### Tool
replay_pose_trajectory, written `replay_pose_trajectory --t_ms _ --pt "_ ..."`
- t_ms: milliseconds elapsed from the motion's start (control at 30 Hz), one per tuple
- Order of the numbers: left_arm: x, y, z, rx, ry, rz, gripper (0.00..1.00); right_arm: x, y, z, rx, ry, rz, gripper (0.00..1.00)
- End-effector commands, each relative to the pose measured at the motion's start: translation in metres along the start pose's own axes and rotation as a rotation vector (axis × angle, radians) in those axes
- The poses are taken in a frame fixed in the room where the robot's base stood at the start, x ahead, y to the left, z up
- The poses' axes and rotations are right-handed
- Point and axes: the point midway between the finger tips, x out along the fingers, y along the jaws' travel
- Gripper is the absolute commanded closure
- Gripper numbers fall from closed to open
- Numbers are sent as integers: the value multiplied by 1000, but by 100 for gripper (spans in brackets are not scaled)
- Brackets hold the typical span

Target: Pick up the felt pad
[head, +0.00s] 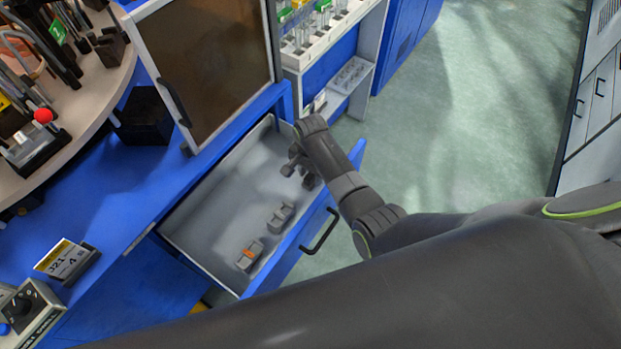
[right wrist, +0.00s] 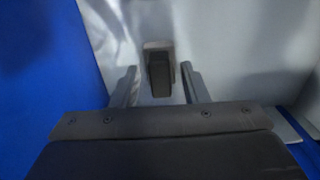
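My right gripper (head: 297,170) reaches down into the open drawer (head: 205,205) near its back right end. In the right wrist view its two fingers (right wrist: 159,82) stand apart. A small dark block with a lighter grey back part (right wrist: 159,72) lies between and just beyond the fingertips, and no contact shows. This may be the felt pad, but I cannot be sure. In the head view that spot is mostly hidden by my gripper. My left gripper is not in view.
A grey block (head: 281,215) and a grey block with an orange mark (head: 249,255) also lie in the drawer. The drawer front has a black handle (head: 320,231). A brown panel (head: 203,62) stands behind the drawer. The drawer's left half is bare.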

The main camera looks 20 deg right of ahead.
Motion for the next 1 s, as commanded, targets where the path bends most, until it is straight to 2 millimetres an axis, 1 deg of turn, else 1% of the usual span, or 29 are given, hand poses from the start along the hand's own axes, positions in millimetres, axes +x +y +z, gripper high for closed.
replay_pose_trajectory --t_ms 33,200,300,533,667,767,1000 --pt "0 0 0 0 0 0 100 0 0 0 0 0 0 66" --pt "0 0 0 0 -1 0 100 0 0 0 0 0 0 89" --pt "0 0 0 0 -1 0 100 0 0 0 0 0 0 100" --pt "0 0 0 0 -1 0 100 -1 0 0 0 1 0 100" --pt "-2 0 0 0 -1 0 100 -10 -1 0 0 2 -2 100" --pt "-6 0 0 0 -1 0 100 -25 -1 -1 0 3 -4 100" --pt "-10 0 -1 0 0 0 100 -71 -1 -1 0 2 -3 100"
